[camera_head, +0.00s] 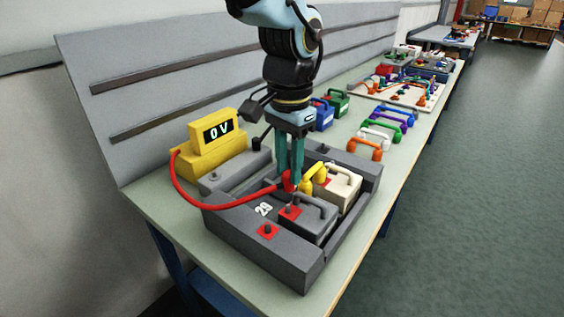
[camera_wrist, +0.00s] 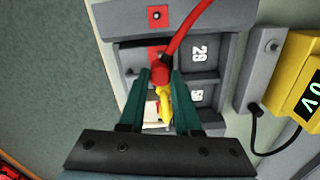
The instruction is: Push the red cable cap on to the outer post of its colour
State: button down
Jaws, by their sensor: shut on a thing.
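My gripper (camera_head: 291,184) points down over the grey tray, its teal fingers shut on the red cable cap (camera_head: 288,180). In the wrist view the cap (camera_wrist: 161,74) sits between the fingertips (camera_wrist: 160,80). A red cable (camera_head: 205,206) runs from it to the yellow meter (camera_head: 215,140), which reads 0 V. The outer post (camera_head: 267,229) stands on a red square on the tray's near wall, left of and nearer than the cap; it also shows in the wrist view (camera_wrist: 156,15). Another post (camera_head: 290,210) on a red square tops the grey battery. The cap's underside is hidden.
The grey battery (camera_head: 310,226) and a cream battery (camera_head: 343,187) with handles sit in the tray (camera_head: 240,237). A yellow connector (camera_head: 308,181) is close beside the cap. Blue, green and other coloured handled items stand further back. Floor lies at right.

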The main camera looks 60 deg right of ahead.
aim_at(288, 192)
jog(key=shift+r, duration=0.1)
dwell(0.3)
jog(key=shift+f+b, duration=1.2)
jog(key=shift+f, duration=1.15)
jog(key=shift+f, duration=0.25)
jog(key=shift+f+b, duration=0.4)
jog(key=shift+f, duration=0.3)
jog(key=shift+c, duration=0.2)
grip_release()
notch_tip(288, 192, up, 9)
jog(key=p, duration=0.6)
jog(key=shift+f+p, duration=0.2)
jog(key=shift+p, duration=0.15)
